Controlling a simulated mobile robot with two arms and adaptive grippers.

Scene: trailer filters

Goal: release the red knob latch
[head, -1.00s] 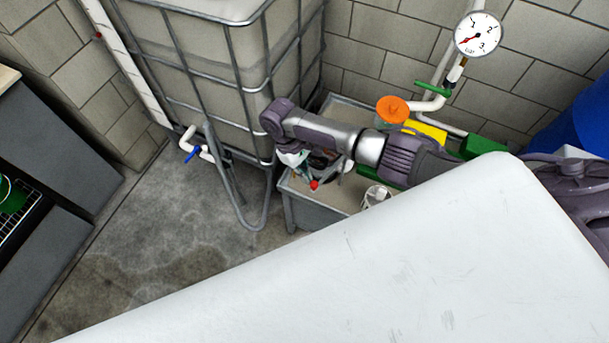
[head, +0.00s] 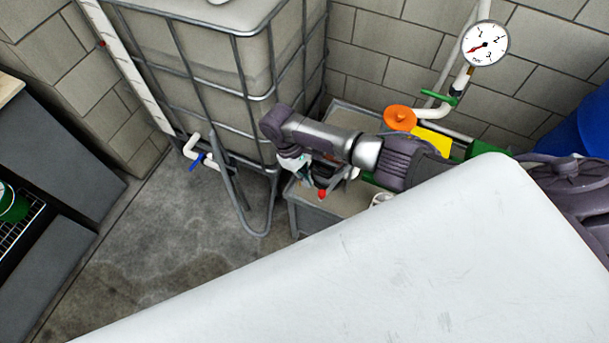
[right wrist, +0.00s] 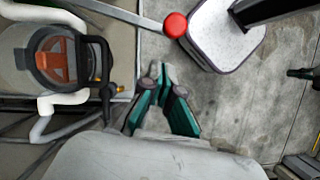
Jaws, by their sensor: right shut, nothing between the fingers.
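The red knob (head: 322,194) shows in the head view at the front edge of the grey bench, just below my right gripper (head: 306,178). In the right wrist view the red knob (right wrist: 175,25) is at the end of a metal bar (right wrist: 115,10). My right gripper (right wrist: 160,72) has its teal fingers together with nothing between them. Its tips lie below the knob in that picture, apart from it. The head view does not clearly show the gap between fingers and knob. My left gripper is not in view.
A caged tank (head: 200,75) stands left of the bench (head: 315,222). In the right wrist view a round housing with an orange-red cap (right wrist: 55,60), a black handle and white pipes are at left. A gauge (head: 485,43) hangs on the back wall.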

